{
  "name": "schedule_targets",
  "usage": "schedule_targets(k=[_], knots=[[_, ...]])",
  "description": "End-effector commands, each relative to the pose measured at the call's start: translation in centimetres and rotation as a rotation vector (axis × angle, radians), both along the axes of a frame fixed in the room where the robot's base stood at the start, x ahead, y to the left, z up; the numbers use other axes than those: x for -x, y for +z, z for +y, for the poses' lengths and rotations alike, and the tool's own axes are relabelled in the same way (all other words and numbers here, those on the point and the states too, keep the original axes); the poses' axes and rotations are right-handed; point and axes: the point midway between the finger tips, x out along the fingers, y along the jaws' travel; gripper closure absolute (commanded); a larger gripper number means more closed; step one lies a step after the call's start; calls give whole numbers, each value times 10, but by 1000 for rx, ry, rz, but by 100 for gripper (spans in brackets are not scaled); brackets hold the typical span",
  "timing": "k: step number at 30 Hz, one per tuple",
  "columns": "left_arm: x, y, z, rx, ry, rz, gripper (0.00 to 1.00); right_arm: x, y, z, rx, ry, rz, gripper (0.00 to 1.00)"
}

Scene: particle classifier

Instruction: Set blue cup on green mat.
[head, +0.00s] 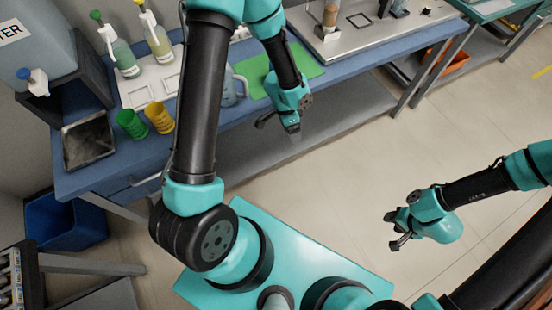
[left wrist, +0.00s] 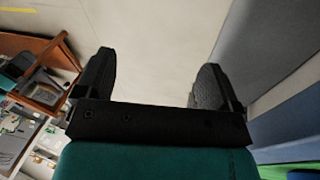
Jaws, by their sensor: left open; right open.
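The green mat (head: 254,77) lies on the blue bench, partly behind my left arm. A pale blue, see-through cup with a handle (head: 240,88) stands just left of the mat, partly hidden by my left arm; it looks to be the blue cup. My left gripper (head: 277,124) is open and empty over the bench's front edge, below the mat in the head view. Its two spread fingers also show in the left wrist view (left wrist: 157,65), with only floor between them. My right gripper (head: 392,231) is open and empty above the floor at the right, far from the cup and mat.
A green cup (head: 131,125) and a yellow cup (head: 158,118) stand on the bench at the left, near a metal tray (head: 88,142). Two bottles (head: 124,57) stand behind them. A grey plate with apparatus (head: 345,45) is right of the mat.

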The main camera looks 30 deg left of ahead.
Motion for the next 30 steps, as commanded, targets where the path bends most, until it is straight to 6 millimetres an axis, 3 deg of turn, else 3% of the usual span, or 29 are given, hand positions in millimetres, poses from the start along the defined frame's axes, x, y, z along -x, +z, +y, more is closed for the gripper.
schedule_targets(k=[3, 10, 15, 30], knots=[[40, -36, -6, 55, 309, 66, 12, 0, 0, 0, 0, 0, 0, 57], [91, -71, -2, 62, 780, 131, 12, 0, 0, 0, 0, 0, 0, 57], [101, -76, 1, 54, 876, 136, 12, 0, 0, 0, 0, 0, 0, 57], [100, -76, 1, 55, 873, 134, 12, 0, 0, 0, 0, 0, 0, 57]])
